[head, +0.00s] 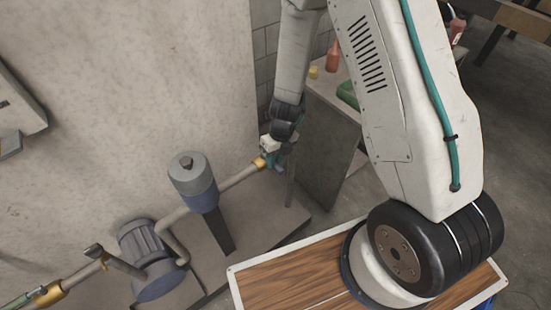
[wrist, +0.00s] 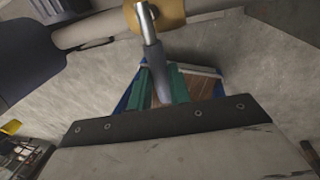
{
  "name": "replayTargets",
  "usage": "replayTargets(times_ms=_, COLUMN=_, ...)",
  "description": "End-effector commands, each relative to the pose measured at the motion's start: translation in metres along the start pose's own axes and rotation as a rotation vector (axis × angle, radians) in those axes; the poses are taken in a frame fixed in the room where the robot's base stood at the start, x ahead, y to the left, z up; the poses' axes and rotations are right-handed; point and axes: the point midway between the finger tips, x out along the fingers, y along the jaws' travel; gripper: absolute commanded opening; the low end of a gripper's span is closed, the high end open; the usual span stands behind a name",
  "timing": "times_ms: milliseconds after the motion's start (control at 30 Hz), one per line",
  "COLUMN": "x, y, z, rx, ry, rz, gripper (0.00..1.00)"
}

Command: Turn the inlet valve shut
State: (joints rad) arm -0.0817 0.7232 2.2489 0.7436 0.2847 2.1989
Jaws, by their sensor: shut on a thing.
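A brass valve (head: 260,162) sits on the pipe at the right of the pump set, beside my gripper (head: 274,160). In the wrist view the brass valve body (wrist: 160,14) is at the top, with a metal stem and a grey lever handle (wrist: 152,55) pointing down from it. My gripper (wrist: 163,88) has teal fingers, one on each side of the handle's lower end, and is shut on it. In the head view my gripper hides most of the handle.
A blue-grey canister (head: 194,186) and a pump motor (head: 146,250) stand left of the valve. Another brass fitting (head: 48,294) is at the lower left. A concrete wall (head: 130,90) rises behind. A cabinet (head: 325,140) with bottles on top stands right of my gripper.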

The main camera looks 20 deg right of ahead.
Motion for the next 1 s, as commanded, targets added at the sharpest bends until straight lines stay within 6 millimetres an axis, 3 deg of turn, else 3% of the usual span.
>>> replayTargets(times_ms=167, x=-0.001, y=0.001, z=0.002, rx=0.000, ry=-0.003, rz=0.000, gripper=0.00)
replayTargets(times_ms=200, x=-0.001, y=0.001, z=0.002, rx=0.000, ry=-0.003, rz=0.000, gripper=0.25)
replayTargets(times_ms=267, x=-0.001, y=0.001, z=0.002, rx=-0.001, ry=-0.003, rz=0.000, gripper=0.41)
replayTargets(times_ms=633, x=-0.006, y=0.000, z=0.002, rx=-0.002, ry=-0.003, rz=0.001, gripper=0.41)
replayTargets(times_ms=1000, x=-0.064, y=0.001, z=0.002, rx=-0.002, ry=-0.005, rz=0.000, gripper=0.41)
